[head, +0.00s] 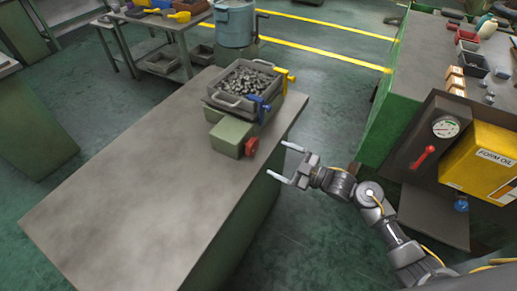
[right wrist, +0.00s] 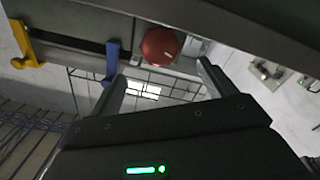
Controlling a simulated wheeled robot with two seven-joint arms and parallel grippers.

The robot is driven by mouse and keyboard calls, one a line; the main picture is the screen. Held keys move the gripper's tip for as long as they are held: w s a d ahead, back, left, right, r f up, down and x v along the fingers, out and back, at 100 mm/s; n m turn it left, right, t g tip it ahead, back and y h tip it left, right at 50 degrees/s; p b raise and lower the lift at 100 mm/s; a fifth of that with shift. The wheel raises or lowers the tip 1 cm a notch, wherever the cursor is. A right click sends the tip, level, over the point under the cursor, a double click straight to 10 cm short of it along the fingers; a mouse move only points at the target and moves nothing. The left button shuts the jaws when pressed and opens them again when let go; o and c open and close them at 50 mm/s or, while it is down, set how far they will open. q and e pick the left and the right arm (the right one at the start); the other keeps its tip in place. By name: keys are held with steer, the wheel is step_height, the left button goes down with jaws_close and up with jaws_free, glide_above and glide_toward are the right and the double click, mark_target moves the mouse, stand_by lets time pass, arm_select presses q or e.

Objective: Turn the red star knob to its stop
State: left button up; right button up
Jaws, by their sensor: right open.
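The red star knob (head: 251,147) sits on the right face of a green box (head: 230,137) on the workbench. In the right wrist view the red knob (right wrist: 160,47) shows as a round red shape beyond the fingers, toward the top centre. My right gripper (head: 283,163) is open and empty, to the right of the knob and apart from it, past the bench edge. In the right wrist view its two fingers (right wrist: 162,82) are spread wide with nothing between them touching. My left gripper is not in view.
A grey tray of metal parts (head: 247,80) stands behind the green box, with a blue lever (head: 260,108) and a yellow lever (head: 286,77). The workbench top (head: 130,165) is bare at the left.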

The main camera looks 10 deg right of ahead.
mark_target(256, 148)
steer(key=p+x, duration=0.1)
steer(key=x, duration=0.8)
steer(key=shift+f+p, duration=0.1)
steer(key=shift+p, duration=0.2)
steer(key=shift+c, duration=0.3)
steer(key=c, duration=0.9)
steer(key=shift+m, duration=0.4)
steer(key=m+p, duration=0.1)
steer(key=m, duration=0.1)
steer(key=shift+m, duration=0.3)
steer(key=shift+m+p, duration=0.75)
steer(key=shift+m, duration=0.85)
